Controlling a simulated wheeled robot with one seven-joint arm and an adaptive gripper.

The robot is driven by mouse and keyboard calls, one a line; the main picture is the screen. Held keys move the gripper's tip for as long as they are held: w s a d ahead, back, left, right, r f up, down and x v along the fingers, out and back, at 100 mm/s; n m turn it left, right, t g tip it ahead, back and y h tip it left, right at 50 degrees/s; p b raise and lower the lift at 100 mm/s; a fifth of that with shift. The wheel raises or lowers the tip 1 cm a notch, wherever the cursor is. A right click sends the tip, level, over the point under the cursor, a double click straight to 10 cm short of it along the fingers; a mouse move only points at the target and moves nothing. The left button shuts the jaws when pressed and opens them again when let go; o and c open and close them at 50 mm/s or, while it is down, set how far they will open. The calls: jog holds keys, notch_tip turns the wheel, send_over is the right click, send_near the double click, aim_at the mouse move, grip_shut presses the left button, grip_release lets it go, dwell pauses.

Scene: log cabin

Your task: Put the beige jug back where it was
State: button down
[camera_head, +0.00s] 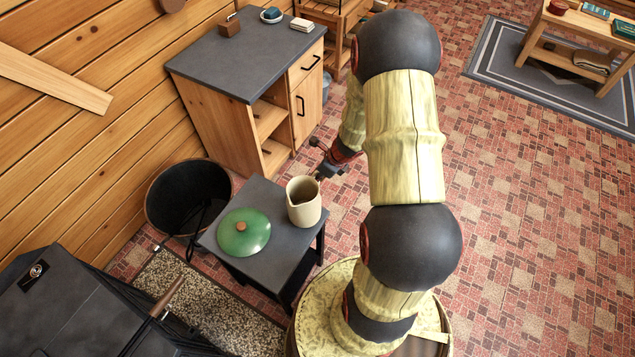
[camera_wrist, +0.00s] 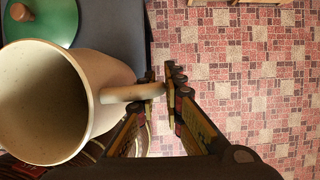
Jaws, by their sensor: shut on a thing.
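The beige jug (camera_head: 304,203) is upright at the right side of a small dark-topped table (camera_head: 262,262). From these views I cannot tell whether its base touches the top or is slightly above it. My gripper (camera_head: 325,172) reaches it from the upper right and is shut on the jug's handle. In the wrist view the jug (camera_wrist: 45,105) fills the left side, open and looking empty. Its handle (camera_wrist: 135,93) runs to my gripper's fingertips (camera_wrist: 160,90). The handle is mostly hidden in the head view.
A green lid with a wooden knob (camera_head: 243,235) lies left of the jug on the same table. A dark bucket (camera_head: 188,195), a black stove (camera_head: 60,310) and a grey-topped cabinet (camera_head: 245,55) stand around it. Open tiled floor lies to the right.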

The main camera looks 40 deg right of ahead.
jog(key=shift+f+b, duration=0.3)
jog(key=shift+f, duration=0.65)
jog(key=shift+a, duration=0.1)
jog(key=shift+f, duration=0.15)
jog(key=c, duration=1.9)
grip_release()
jog(key=shift+s, duration=0.1)
